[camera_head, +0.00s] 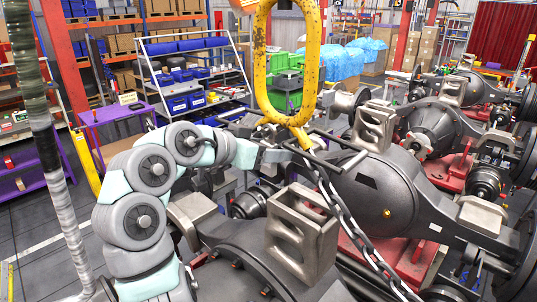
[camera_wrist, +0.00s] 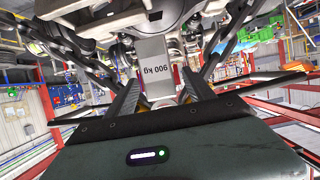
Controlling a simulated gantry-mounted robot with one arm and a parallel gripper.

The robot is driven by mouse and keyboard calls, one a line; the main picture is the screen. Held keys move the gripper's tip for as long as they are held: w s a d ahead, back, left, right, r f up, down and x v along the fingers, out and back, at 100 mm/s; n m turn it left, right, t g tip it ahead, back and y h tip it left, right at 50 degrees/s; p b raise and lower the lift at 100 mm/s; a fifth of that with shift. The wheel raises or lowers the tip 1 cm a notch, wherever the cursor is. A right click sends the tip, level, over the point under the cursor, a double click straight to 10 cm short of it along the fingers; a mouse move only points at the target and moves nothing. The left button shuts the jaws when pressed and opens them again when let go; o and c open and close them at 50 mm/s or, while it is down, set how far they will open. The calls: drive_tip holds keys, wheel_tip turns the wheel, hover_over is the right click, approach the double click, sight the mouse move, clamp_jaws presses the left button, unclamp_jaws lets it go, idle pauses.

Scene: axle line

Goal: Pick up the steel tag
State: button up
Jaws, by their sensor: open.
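The steel tag (camera_wrist: 155,72) is a plain grey plate marked "900 kg", upside down in the wrist view. It appears beyond and between the two fingers of my gripper (camera_wrist: 161,90). The fingers are apart, with a finger on each side of the tag in the picture; I cannot tell whether they reach around it. In the head view my gripper (camera_head: 308,152) is at the foot of the yellow lifting ring (camera_head: 262,65), where the chain begins. I cannot make out the tag in the head view.
A steel chain (camera_head: 345,220) slants down to the right from the ring. Large dark axle housings (camera_head: 375,195) with metal brackets (camera_head: 300,222) lie close below and right of my gripper. Shelving with blue bins (camera_head: 185,100) stands behind. Chains also run along both sides in the wrist view.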

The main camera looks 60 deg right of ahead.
drive_tip(key=shift+c, duration=0.5)
clamp_jaws()
drive_tip(key=shift+r, duration=0.1)
